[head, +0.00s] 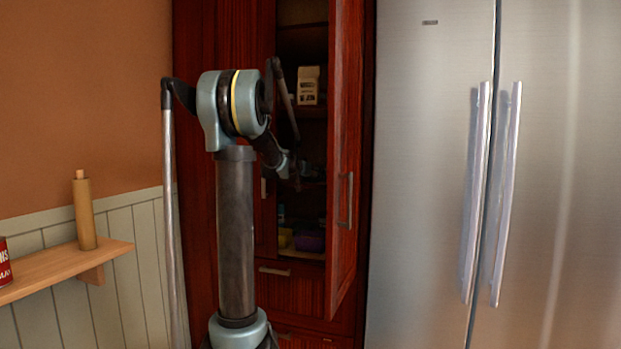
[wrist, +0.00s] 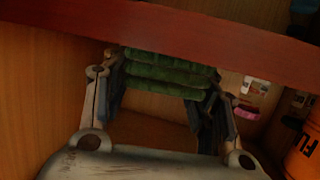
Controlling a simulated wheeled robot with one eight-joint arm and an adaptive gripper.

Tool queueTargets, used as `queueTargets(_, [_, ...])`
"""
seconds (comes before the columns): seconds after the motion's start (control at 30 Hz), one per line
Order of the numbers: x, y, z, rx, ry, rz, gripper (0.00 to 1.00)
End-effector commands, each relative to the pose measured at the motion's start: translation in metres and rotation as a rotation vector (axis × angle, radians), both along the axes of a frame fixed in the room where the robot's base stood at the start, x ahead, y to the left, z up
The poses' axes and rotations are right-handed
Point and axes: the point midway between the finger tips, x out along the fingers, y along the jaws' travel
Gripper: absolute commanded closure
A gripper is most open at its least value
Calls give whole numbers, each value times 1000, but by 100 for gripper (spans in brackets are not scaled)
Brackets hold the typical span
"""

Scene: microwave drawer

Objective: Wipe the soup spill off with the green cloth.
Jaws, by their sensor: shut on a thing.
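In the wrist view my gripper (wrist: 163,88) has its two fingers on either side of the folded green cloth (wrist: 165,72) and is shut on it. A red wooden edge crosses in front of the top of this view and hides part of the scene beyond. In the head view my arm reaches into the open tall red-brown cabinet (head: 220,30); the fingers and the cloth cannot be made out there. No soup spill shows in either view.
The cabinet door (head: 344,120) stands open to the right of my arm, beside the steel fridge (head: 420,180). A carton (head: 308,86) and a purple item (head: 310,241) sit on cabinet shelves. An orange container (wrist: 305,155) is right of my gripper. A wall shelf (head: 65,268) is at left.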

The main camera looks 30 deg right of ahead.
Motion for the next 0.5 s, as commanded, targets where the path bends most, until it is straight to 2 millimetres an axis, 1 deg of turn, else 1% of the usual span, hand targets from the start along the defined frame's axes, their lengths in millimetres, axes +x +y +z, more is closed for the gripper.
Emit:
queueTargets(0.03, [2,3,-2,4,-1,1,70])
queueTargets(0.5, [28,25,-1,6,-3,2,70])
